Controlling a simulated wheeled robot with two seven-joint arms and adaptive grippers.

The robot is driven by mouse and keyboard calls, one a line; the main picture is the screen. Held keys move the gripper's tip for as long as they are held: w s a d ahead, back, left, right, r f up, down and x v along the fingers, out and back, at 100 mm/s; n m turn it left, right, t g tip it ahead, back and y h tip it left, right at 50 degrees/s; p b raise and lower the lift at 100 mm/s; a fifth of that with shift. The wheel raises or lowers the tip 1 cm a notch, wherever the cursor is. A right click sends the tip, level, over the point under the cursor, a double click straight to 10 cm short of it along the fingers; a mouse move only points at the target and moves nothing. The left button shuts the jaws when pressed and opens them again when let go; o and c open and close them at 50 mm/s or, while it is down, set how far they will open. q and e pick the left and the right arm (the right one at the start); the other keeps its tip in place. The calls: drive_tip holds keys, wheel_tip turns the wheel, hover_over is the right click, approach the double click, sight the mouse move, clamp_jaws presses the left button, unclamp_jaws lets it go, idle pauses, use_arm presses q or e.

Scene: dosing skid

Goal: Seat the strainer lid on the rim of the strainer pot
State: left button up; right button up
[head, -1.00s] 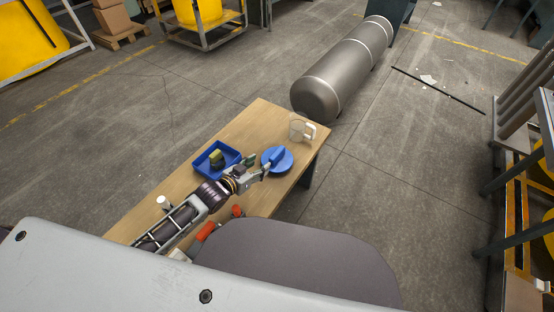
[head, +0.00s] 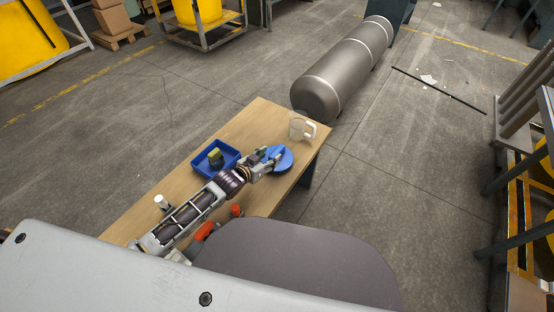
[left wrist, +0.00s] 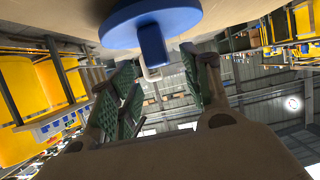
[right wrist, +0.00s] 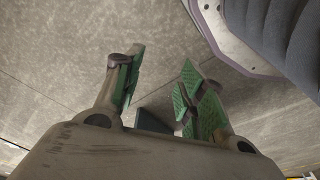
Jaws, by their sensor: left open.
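The blue round strainer lid (head: 287,161) lies on the wooden table near its far right end. Its upright blue handle (left wrist: 152,46) shows in the left wrist view, just beyond the fingertips. My left gripper (head: 267,160) is open and empty, close over the lid's left side, its fingers spread to either side of the handle's line. A pale, see-through pot with a side handle (head: 301,128), apparently the strainer pot, stands behind the lid at the table's far corner. Its rim is too small to make out. My right gripper (right wrist: 158,88) is open and empty above the floor.
A blue tray (head: 204,173) holding a green and yellow item (head: 215,158) stands left of the lid. A white cylinder (head: 162,202) and red-orange items (head: 237,210) are nearer me. A large grey tank (head: 340,72) lies on the floor beyond the table.

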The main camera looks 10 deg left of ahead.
sight(274, 154)
use_arm(q)
drive_tip(key=shift+w+d+f, duration=0.2)
drive_tip(key=shift+w, duration=0.35)
use_arm(e)
drive_tip(key=shift+s+a+r, duration=0.15)
drive_tip(key=shift+s+r, duration=0.05)
drive_tip(key=shift+r, duration=0.4)
use_arm(q)
drive_tip(key=shift+w+d+f, duration=0.15)
drive_tip(key=shift+w+f, duration=0.05)
drive_tip(key=shift+w, duration=0.1)
drive_tip(key=shift+b+x, duration=0.65)
drive_tip(key=shift+x, duration=0.3)
drive_tip(key=shift+w+d+f, duration=0.25)
drive_tip(key=shift+w+f, duration=0.1)
drive_tip(key=shift+w, duration=0.2)
drive_tip(key=shift+w+d+f+b, duration=0.15)
drive_tip(key=shift+w+f+b, duration=0.05)
drive_tip(key=shift+w+b, duration=0.2)
drive_tip(key=shift+w, duration=0.1)
use_arm(e)
drive_tip(key=r, duration=0.2)
drive_tip(key=a+r, duration=0.1)
drive_tip(key=shift+w+r, duration=0.2)
drive_tip(key=shift+r, duration=0.2)
drive_tip(key=shift+w+d+r, duration=0.1)
drive_tip(key=shift+w, duration=0.05)
